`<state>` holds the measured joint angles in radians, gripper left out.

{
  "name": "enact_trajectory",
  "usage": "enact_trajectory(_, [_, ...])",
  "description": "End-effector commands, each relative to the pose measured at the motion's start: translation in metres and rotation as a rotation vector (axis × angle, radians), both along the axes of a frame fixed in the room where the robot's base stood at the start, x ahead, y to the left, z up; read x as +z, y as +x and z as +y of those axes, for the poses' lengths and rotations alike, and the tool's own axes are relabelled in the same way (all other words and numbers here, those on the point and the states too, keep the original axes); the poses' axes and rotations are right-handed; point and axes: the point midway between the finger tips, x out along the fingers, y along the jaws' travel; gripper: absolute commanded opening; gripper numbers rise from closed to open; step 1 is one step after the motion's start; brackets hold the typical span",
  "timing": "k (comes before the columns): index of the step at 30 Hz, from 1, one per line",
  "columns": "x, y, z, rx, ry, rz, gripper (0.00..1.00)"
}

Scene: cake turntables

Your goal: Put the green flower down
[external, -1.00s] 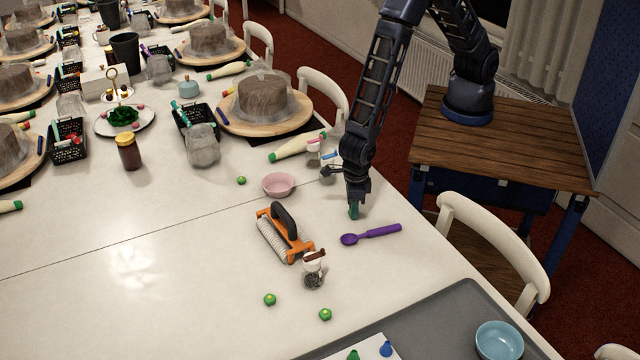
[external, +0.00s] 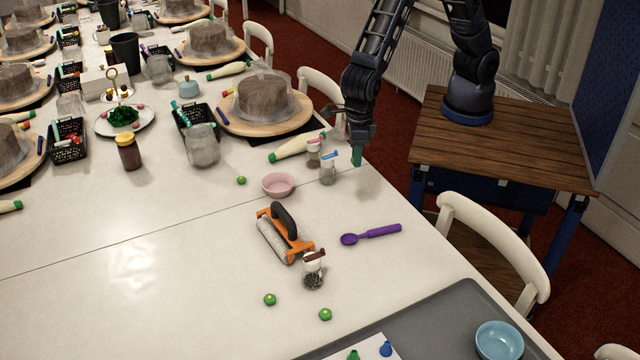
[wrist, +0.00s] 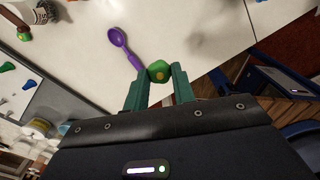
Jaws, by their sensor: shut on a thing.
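My gripper (wrist: 157,84) is shut on a green flower (wrist: 158,71), a small green piece with a yellow centre, held between the teal fingertips in the wrist view. In the external view my gripper (external: 357,157) is near the table's right edge, right of two small shaker jars; the held flower cannot be made out there. Other green flowers lie on the table: one left of the pink bowl (external: 241,181) and two near the front (external: 270,299) (external: 325,314).
A pink bowl (external: 278,184), an orange-framed roller (external: 284,234), a purple spoon (external: 371,235) and a jar (external: 313,270) stand or lie on the white table. A grey tray (external: 420,318) holds a blue bowl (external: 499,341). The table left of the roller is clear.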

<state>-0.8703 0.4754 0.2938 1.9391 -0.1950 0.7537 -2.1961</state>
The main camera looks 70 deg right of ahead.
Motion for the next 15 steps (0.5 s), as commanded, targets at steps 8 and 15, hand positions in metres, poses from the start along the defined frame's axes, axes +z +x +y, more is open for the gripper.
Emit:
enact_trajectory(8, [0.012,0.001,-0.001,0.001,0.0,0.0,0.05])
enact_trajectory(15, [0.012,0.017,-0.022,0.005,-0.001,0.006,0.05])
